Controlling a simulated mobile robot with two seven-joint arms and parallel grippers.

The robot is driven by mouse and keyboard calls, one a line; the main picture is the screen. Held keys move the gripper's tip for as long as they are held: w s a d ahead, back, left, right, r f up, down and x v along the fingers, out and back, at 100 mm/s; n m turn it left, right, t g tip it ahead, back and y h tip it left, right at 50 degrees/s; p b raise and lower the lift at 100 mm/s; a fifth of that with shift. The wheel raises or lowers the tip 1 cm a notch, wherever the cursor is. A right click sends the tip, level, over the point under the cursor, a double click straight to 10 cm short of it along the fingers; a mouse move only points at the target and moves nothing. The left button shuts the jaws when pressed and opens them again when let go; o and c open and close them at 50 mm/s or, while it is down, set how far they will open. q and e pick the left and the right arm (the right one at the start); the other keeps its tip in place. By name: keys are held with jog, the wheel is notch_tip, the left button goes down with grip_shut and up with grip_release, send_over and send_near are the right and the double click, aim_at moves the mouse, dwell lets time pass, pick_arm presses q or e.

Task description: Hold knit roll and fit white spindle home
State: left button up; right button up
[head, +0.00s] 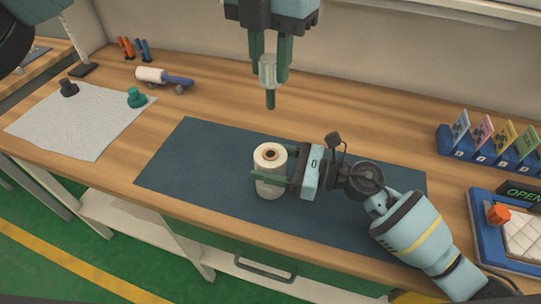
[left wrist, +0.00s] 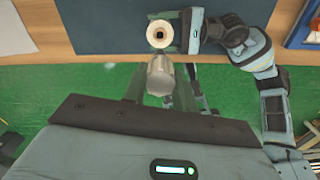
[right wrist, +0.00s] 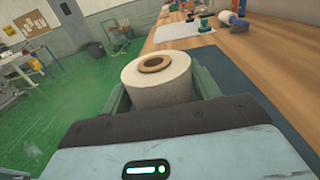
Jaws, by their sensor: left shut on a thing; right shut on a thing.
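The cream knit roll (head: 270,185) stands upright on the dark blue mat (head: 200,155), its brown-rimmed core hole facing up. My right gripper (head: 270,177) is shut on the roll's sides from the right; the right wrist view also shows the roll (right wrist: 157,82) between the fingers. My left gripper (head: 269,76) is shut on the white spindle (head: 267,70), held upright above the roll and apart from it. A dark green shaft points down below its pale body. In the left wrist view the spindle (left wrist: 160,75) appears just below the roll (left wrist: 158,33).
A white cloth (head: 70,130) with a black knob (head: 68,88) and a green knob (head: 136,97) lies at left. A blue-handled white roller (head: 152,75) is behind. A blue card rack (head: 480,153) and a tray with an orange cube (head: 497,215) are at right.

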aim_at(270, 86)
pick_arm(q)
jog(key=shift+n, duration=0.4)
notch_tip(270, 86, down, 5)
jog(key=shift+r, duration=0.15)
jog(key=shift+f, duration=2.85)
jog(key=shift+f, duration=3.05)
jog(key=o, duration=1.1)
jog(key=shift+o, duration=0.2)
notch_tip(270, 86, up, 12)
